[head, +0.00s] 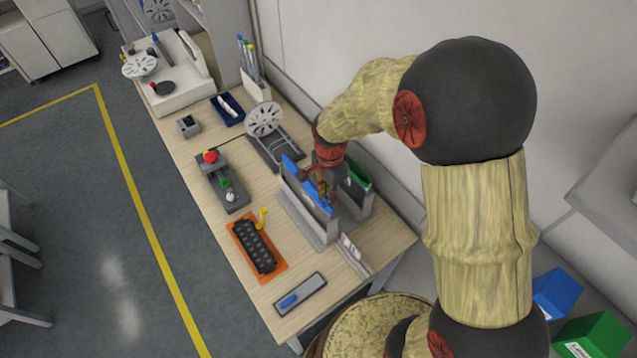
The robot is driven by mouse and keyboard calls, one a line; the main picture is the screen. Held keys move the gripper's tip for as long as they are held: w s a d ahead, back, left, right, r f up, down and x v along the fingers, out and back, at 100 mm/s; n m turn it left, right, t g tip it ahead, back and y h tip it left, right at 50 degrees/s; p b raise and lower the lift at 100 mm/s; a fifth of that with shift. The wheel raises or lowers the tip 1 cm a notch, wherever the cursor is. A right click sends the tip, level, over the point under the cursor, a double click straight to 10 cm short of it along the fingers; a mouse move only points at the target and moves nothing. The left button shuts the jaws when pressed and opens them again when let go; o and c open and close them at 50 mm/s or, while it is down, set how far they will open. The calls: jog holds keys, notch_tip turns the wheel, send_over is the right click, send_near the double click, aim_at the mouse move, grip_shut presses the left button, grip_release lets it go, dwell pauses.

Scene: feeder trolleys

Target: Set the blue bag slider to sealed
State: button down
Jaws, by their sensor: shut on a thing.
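The blue bag (307,203) stands upright in a grey holder on the wooden bench, with a bright blue strip along its top. My gripper (322,188) reaches down from the upper right onto the bag's top edge and is shut on what appears to be its slider. The slider itself is hidden by the fingers or too small to make out, and any markings for its end positions cannot be read. A green-topped bag (357,172) stands just to the right, behind my gripper.
The wall is close behind. Blue (556,293) and green (592,335) bins stand lower right.

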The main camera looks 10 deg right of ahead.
jog(key=shift+s+d, duration=0.2)
jog(key=shift+s, duration=0.25)
jog(key=c, duration=1.8)
grip_release()
notch_tip(320, 180, up, 12)
